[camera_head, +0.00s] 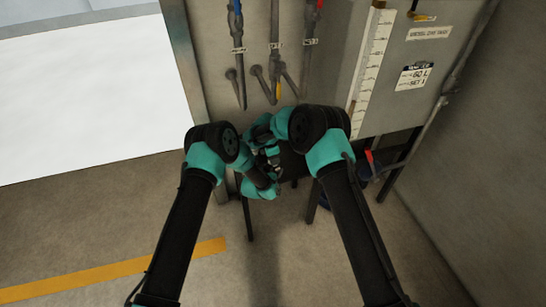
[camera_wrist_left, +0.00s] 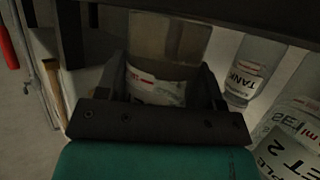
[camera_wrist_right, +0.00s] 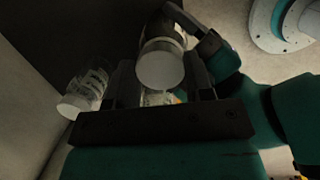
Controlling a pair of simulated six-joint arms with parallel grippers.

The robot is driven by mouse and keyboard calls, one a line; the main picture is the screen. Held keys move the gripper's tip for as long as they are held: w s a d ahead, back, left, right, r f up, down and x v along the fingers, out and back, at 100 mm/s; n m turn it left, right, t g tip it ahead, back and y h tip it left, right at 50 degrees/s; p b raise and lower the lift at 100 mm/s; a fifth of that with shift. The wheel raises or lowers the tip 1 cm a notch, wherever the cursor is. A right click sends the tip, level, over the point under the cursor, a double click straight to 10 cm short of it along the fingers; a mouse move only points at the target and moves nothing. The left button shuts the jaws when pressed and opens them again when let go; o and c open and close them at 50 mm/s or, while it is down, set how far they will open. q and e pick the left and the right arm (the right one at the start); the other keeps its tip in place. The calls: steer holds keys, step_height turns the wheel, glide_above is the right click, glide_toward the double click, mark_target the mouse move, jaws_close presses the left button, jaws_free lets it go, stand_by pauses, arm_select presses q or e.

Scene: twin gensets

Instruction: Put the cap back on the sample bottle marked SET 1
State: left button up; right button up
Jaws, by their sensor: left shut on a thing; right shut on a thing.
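My left gripper (camera_wrist_left: 163,75) is shut on a clear sample bottle with a white, red-printed label (camera_wrist_left: 155,88); its set number is not readable. In the right wrist view, a clear bottle with a white disc-shaped end, which looks like the cap (camera_wrist_right: 160,70), lies between the fingers of my right gripper (camera_wrist_right: 162,82). That gripper is shut on the cap, as far as I can see. Whether the cap is seated on the bottle or only close to it I cannot tell. In the head view both grippers are close together below the wall tools, mostly hidden by my arms.
A bottle marked TANK (camera_wrist_left: 245,72) and one marked SET 2 (camera_wrist_left: 295,155) stand beside the left gripper. Another bottle with a white end (camera_wrist_right: 85,92) is left of the right gripper. The grey tank (camera_head: 425,75) stands at the right.

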arm_select(q)
steer(key=shift+w+d+r, duration=0.15)
steer(key=shift+r, duration=0.35)
arm_select(e)
steer(key=shift+s+d+f, duration=0.1)
steer(key=shift+s+f, duration=0.25)
steer(key=shift+f, duration=0.5)
steer(key=o, duration=0.6)
arm_select(q)
steer(key=shift+w, duration=0.1)
steer(key=shift+f, duration=0.15)
arm_select(e)
steer(key=r, duration=0.4)
steer(key=shift+s+a, duration=0.1)
steer(key=shift+a, duration=0.3)
arm_select(q)
steer(key=shift+f, duration=0.15)
arm_select(e)
steer(key=shift+r, duration=0.25)
arm_select(q)
steer(key=shift+s, duration=0.2)
arm_select(e)
steer(key=shift+r, duration=0.1)
steer(key=c, duration=0.7)
steer(key=shift+w+d+f, duration=0.15)
steer(key=shift+w+f, duration=0.05)
steer(key=shift+f, duration=0.8)
steer(key=shift+r, duration=0.1)
